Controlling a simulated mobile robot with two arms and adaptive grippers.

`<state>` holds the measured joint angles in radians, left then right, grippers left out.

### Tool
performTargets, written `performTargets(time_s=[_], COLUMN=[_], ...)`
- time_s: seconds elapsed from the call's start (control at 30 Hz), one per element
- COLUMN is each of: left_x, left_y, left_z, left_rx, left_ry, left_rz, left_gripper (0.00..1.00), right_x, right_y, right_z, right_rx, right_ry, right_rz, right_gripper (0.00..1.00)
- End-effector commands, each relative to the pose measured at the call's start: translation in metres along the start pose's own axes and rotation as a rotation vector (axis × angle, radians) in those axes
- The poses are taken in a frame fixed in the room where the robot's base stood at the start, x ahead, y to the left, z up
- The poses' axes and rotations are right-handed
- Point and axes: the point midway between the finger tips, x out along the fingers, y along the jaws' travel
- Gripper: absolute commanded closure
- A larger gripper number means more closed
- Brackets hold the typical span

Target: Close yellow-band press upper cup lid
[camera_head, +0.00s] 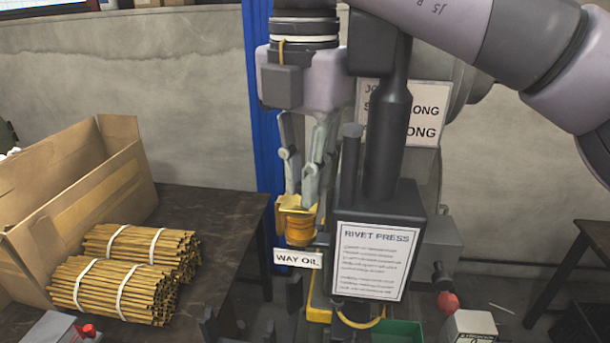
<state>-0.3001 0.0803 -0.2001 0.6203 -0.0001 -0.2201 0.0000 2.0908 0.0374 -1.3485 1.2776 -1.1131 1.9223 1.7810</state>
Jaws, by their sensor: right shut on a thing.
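The rivet press (405,205) stands in the centre, dark grey with a printed sign on its front. On its left side, above a WAY OIL label (298,259), is the upper oil cup (300,228), amber-yellow. A yellow lid piece (287,206) is at the top of the cup. My right gripper (298,196) points down from above, with its fingertips shut on the yellow lid. The fingers hide part of the lid, so I cannot tell whether it sits flush. My left gripper is not in view.
Banded bundles of brown rods (115,290) and an open cardboard box (100,185) are on the dark table (225,205) at left. A red knob (447,301) sticks out at the press's lower right. A green bin (400,332) is below. A blue post (258,100) stands behind my gripper.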

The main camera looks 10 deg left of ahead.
Motion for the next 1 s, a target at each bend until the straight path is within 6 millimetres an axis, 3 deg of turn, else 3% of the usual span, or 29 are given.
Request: performTargets(time_s=[0.4,0.43,0.7,1.0], left_x=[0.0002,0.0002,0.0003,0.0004], left_y=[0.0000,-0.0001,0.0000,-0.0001], left_z=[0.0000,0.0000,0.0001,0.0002], left_rx=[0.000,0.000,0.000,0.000], left_ry=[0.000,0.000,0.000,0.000], left_rz=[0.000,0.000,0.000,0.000], left_gripper=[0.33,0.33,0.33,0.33], right_x=[-0.0012,-0.0013,-0.0005,0.0000], right_y=[0.0001,0.0001,0.0001,-0.0002], right_z=[-0.0001,-0.0001,-0.0002,-0.0001], right_rx=[0.007,0.007,0.006,0.006], right_ry=[0.000,-0.001,0.000,0.000], right_rz=[0.002,0.002,0.001,-0.001], right_gripper=[1.00,0.85,0.67,0.66])
